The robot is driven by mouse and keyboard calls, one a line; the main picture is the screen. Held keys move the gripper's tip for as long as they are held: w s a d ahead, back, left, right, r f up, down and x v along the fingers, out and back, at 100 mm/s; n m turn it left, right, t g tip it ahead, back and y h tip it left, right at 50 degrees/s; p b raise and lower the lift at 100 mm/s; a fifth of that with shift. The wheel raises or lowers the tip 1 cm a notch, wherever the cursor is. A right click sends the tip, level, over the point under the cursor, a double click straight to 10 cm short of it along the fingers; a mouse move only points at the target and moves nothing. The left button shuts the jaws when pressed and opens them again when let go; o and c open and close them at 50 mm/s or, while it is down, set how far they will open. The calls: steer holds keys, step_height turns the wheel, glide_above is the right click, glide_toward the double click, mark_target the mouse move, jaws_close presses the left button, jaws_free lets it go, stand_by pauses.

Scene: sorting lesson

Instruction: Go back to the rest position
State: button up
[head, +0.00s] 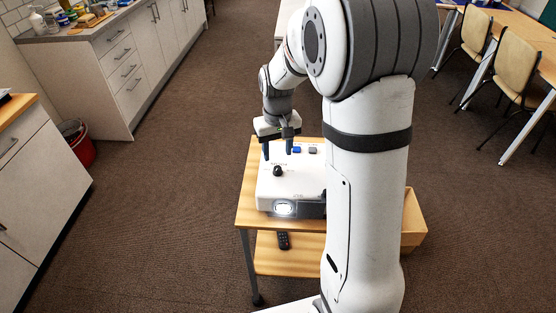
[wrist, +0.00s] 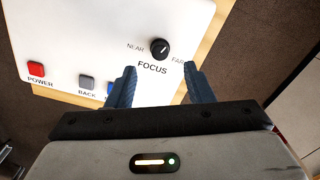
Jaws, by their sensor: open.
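My gripper (head: 279,150) is open and empty, pointing down over the top of a white projector (head: 300,182). In the wrist view its two blue-grey fingers (wrist: 160,84) are spread apart, with the black focus knob (wrist: 159,48) visible beyond their tips, between NEAR and FAR marks. In the head view the knob (head: 277,171) stands on the projector top, apart from the fingers. A red POWER button (wrist: 36,69) and a grey BACK button (wrist: 86,82) show in the wrist view. A blue button (wrist: 111,89) is partly hidden by a finger. The projector's lens (head: 284,208) is lit.
The projector stands on a wooden trolley (head: 247,207) with a dark remote (head: 283,241) on its lower shelf. A wooden box (head: 414,220) is at the right. Counters (head: 85,45) line the left, a red bin (head: 77,142) beside them. Chairs (head: 513,75) stand far right.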

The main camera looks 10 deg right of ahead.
steer(key=shift+r, duration=0.85)
steer(key=s+r+t, duration=0.1)
steer(key=s+r, duration=0.3)
steer(key=s, duration=0.6)
steer(key=s+r+m+t, duration=0.1)
steer(key=s+r, duration=0.3)
steer(key=s, duration=0.7)
steer(key=shift+s+t, duration=0.25)
steer(key=shift+t, duration=0.25)
steer(key=shift+c, duration=0.4)
steer(key=shift+c, duration=0.7)
